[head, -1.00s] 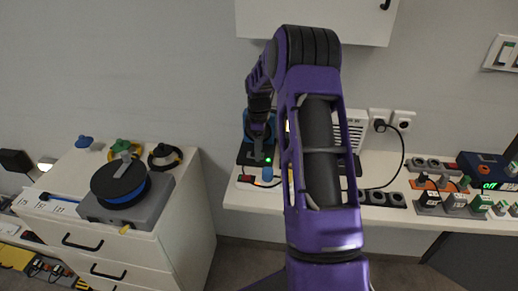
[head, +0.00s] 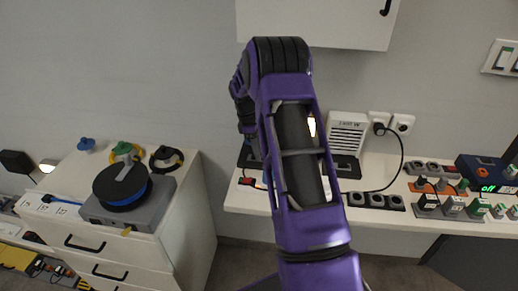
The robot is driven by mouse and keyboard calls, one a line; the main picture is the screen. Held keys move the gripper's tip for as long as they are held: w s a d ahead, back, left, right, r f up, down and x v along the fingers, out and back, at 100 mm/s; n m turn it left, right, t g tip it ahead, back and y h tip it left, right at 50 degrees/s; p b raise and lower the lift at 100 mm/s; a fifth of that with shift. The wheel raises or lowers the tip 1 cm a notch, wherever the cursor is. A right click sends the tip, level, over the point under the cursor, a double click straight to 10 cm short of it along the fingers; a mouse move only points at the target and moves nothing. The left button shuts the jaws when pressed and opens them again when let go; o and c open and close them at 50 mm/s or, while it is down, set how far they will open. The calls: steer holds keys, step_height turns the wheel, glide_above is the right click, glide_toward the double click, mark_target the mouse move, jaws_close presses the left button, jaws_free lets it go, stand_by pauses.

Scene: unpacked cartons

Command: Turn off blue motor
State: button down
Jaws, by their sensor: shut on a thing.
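The blue motor (head: 252,148) is almost wholly hidden behind my arm in the head view. Only a small patch of blue and part of its dark base (head: 245,160) show on the back counter. My gripper (head: 248,130) is at the dark end of my arm, by the motor. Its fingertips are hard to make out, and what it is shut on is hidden. A red switch (head: 245,181) shows at the counter's front edge, left of my arm. The green light and the blue plug-like piece are hidden now.
A black socket strip (head: 376,200) and a white vented box (head: 347,133) stand right of my arm. A cable hangs from the wall sockets (head: 390,123). A grey reel device (head: 125,205) sits on the left cabinet. A blue device (head: 487,172) stands far right.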

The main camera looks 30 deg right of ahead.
steer(key=shift+h, duration=0.3)
steer(key=c, duration=0.7)
jaws_free()
steer(key=shift+a+r, duration=0.1)
steer(key=v, duration=0.5)
steer(key=p+v, duration=0.1)
steer(key=v, duration=1.1)
steer(key=shift+w+a+r+p, duration=0.1)
steer(key=shift+w+r+p, duration=0.05)
steer(key=shift+w+p, duration=0.25)
